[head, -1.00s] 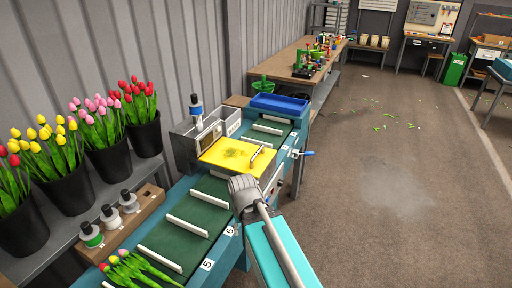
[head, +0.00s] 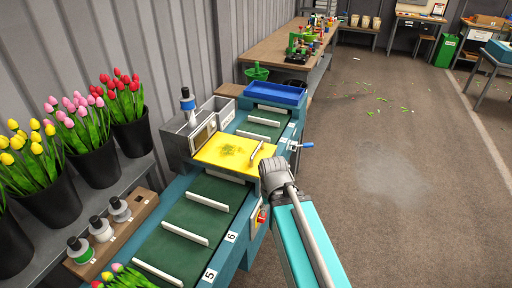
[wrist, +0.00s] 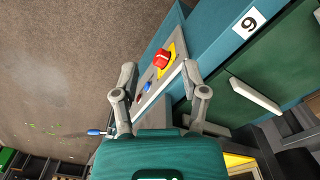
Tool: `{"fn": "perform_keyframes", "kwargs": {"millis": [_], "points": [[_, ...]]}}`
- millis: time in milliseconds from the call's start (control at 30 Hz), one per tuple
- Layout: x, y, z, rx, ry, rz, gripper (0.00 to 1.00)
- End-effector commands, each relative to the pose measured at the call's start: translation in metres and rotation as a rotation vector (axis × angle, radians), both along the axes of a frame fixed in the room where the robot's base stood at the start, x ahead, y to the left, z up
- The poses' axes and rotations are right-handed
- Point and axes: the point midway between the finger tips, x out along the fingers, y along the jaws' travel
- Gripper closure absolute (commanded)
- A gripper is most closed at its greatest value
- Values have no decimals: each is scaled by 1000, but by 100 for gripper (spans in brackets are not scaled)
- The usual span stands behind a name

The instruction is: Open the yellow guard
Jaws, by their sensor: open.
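The yellow guard (head: 225,152) lies flat over the conveyor in the head view, with a pale bar handle (head: 257,151) along its right side. A corner of the yellow guard also shows at the bottom of the wrist view (wrist: 238,162). My gripper is open and empty in the wrist view (wrist: 158,76), its two fingers spread above the machine's side panel. It is apart from the guard and its handle. In the head view my wrist is just right of the guard, and the fingers are hidden behind it.
A red stop button (wrist: 162,58) on a yellow plate is on the machine's side panel. A blue-tipped lever (head: 306,145) sticks out at the right. A blue tray (head: 276,93) stands beyond the guard. Tulip buckets (head: 96,160) line the left shelf.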

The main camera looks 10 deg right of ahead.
Motion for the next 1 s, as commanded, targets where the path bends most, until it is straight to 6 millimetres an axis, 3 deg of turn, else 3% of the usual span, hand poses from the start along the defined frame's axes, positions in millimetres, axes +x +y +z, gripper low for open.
{"fn": "perform_keyframes", "kwargs": {"millis": [267, 467, 533, 1000], "points": [[7, 0, 5, 3, -2, -11, 43], [34, -5, 27, 19, -11, -64, 43], [49, -14, 38, 27, -15, -96, 43], [181, -23, 131, 115, -45, -383, 43]]}}
